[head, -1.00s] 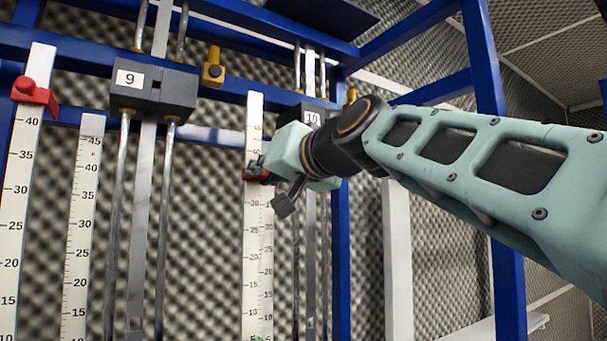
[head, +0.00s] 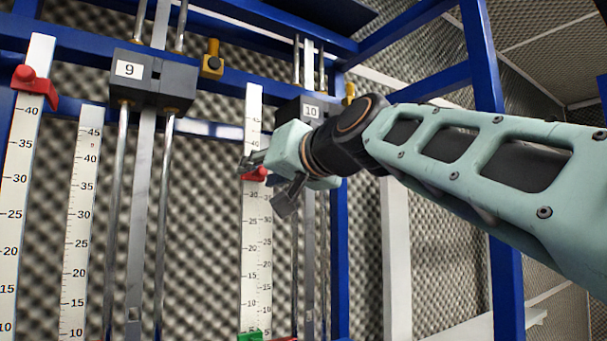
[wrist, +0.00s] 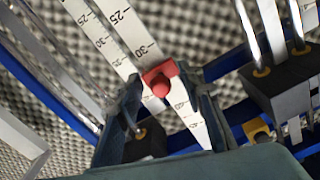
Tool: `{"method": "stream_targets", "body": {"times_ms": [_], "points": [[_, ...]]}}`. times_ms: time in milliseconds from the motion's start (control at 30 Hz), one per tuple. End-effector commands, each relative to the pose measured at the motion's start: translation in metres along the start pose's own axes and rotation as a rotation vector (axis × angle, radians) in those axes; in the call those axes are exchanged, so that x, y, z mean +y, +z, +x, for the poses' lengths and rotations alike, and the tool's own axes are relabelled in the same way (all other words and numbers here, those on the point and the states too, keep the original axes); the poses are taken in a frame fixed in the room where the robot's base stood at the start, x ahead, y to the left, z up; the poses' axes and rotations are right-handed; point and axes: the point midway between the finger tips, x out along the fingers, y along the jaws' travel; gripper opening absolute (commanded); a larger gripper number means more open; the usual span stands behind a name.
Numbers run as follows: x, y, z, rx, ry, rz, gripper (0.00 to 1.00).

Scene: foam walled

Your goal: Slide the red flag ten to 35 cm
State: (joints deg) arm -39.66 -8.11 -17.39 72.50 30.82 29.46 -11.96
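Red flag ten (head: 255,175) sits on the white ruler (head: 256,270) beside the column labelled 10. My gripper (head: 251,161) is at that flag, its fingers partly over the top of it in the head view. In the wrist view my gripper (wrist: 162,82) has one finger on each side of the red flag (wrist: 160,85), with the round knob between them. The flag lies close to the 35 mark, with 40 beyond it toward my gripper. The fingers are apart, but whether both press on the flag is unclear.
A block labelled 9 (head: 152,80) rides on rods to the left. Another red flag (head: 33,84) is on the far-left ruler near 40. A green flag (head: 250,335) shows low on ruler ten. Block 10 (head: 300,112) and blue frame posts (head: 341,250) stand close by.

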Motion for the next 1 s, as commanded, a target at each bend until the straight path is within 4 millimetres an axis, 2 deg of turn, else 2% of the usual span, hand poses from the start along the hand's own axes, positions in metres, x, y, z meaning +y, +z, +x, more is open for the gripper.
{"method": "stream_targets", "body": {"times_ms": [167, 400, 600, 800, 1000], "points": [[0.000, -0.001, -0.021, 0.002, -0.001, 0.001, 0.35], [0.000, -0.001, -0.067, 0.003, -0.001, 0.000, 0.35], [0.000, -0.001, -0.099, 0.002, 0.001, 0.000, 0.35], [0.000, 0.000, -0.115, 0.000, 0.000, 0.000, 0.35], [0.000, 0.000, -0.118, 0.000, 0.000, 0.000, 0.35]]}}
